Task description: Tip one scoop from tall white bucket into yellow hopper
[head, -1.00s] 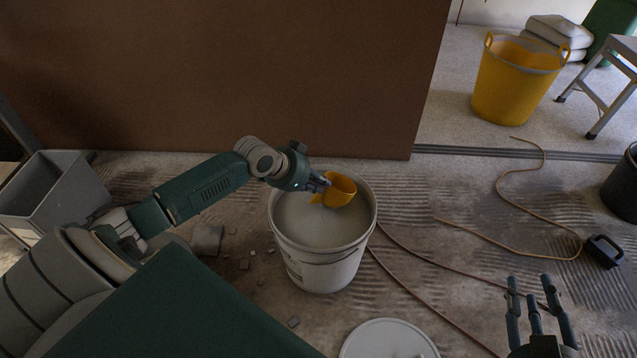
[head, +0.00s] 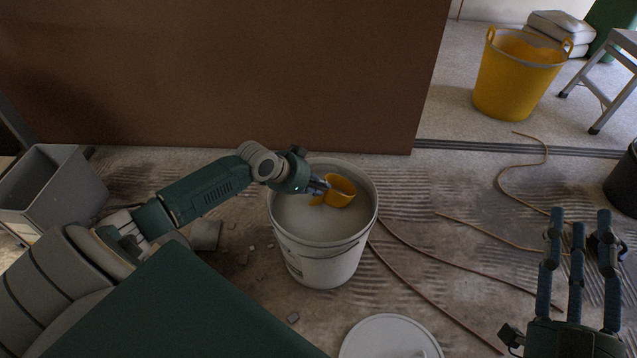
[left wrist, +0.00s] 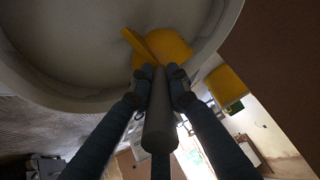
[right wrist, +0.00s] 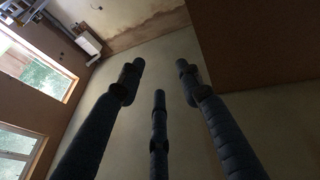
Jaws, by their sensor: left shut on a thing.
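The tall white bucket (head: 322,262) stands on the floor at the middle of the head view, with pale grey-white material inside. My left gripper (head: 318,185) is shut on the grey handle of the yellow scoop (head: 341,190), over the bucket's mouth. The left wrist view shows the scoop (left wrist: 170,48) and handle between the fingers, against the bucket's inside (left wrist: 75,50). Whether the scoop touches the material or holds any is unclear. A yellow two-handled tub (head: 513,83), the only hopper-like thing, stands far back right. My right gripper (head: 580,235) is open and empty at right.
A white round lid (head: 388,340) lies in front of the bucket. A brown cable (head: 440,277) runs over the floor. A grey bin (head: 52,190) stands left, a dark bucket (head: 624,185) and a metal trestle (head: 612,75) right. A brown wall (head: 220,75) rises behind.

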